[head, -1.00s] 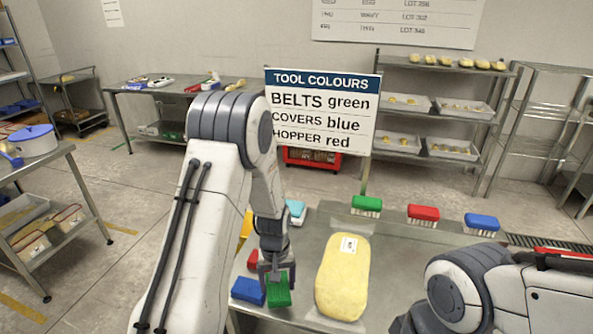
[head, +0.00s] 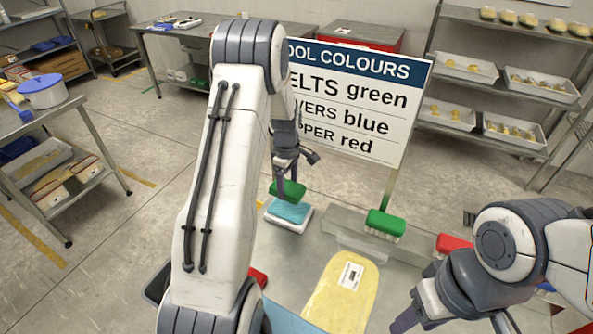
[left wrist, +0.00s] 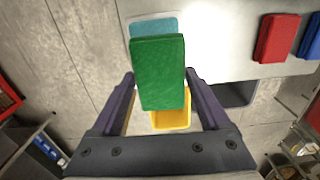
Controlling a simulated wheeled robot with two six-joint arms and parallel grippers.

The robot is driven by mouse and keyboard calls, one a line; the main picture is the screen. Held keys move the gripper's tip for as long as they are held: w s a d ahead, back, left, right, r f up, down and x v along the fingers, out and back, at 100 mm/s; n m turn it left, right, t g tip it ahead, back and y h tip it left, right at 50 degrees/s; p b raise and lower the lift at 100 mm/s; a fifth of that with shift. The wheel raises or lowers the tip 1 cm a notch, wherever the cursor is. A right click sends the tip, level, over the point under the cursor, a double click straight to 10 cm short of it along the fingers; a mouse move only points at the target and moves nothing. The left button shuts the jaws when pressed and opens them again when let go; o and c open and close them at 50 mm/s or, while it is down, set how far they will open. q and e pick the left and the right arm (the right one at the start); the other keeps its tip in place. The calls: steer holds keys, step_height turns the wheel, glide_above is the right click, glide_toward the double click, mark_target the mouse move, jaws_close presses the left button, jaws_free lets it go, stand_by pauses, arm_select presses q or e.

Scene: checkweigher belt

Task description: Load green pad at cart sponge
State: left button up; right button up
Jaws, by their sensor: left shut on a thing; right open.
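My left gripper (head: 287,172) is shut on a green pad (head: 287,190), which also shows between the fingers in the left wrist view (left wrist: 158,75). In the head view the pad appears just above and behind a light-blue sponge-like block (head: 288,211) on a white base (head: 284,223). In the left wrist view the pad partly covers this light-blue block (left wrist: 153,27); I cannot tell whether they touch. My right gripper (head: 452,324) is open at the lower right, partly out of frame, with nothing seen in it.
A yellow slab (head: 342,296) with a white label lies on the metal table. A green brush (head: 385,224) and a red brush (head: 453,243) stand along its far edge. A tool-colours sign (head: 352,97) rises behind. Red (left wrist: 277,38) and blue (left wrist: 311,38) pads lie right in the wrist view.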

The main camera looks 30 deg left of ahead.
arm_select(q)
steer(key=shift+w+a, duration=0.1)
steer(key=shift+w, duration=0.25)
steer(key=b, duration=0.5)
glide_above(289, 206)
step_height(289, 206, down, 6)
steer(key=shift+r, duration=0.15)
steer(key=shift+f+b, duration=0.65)
steer(key=shift+f, duration=0.55)
stand_by(1.0)
steer(key=shift+s, duration=0.1)
stand_by(0.9)
steer(key=shift+r, duration=0.1)
step_height(289, 206, up, 7)
steer(key=p, duration=0.6)
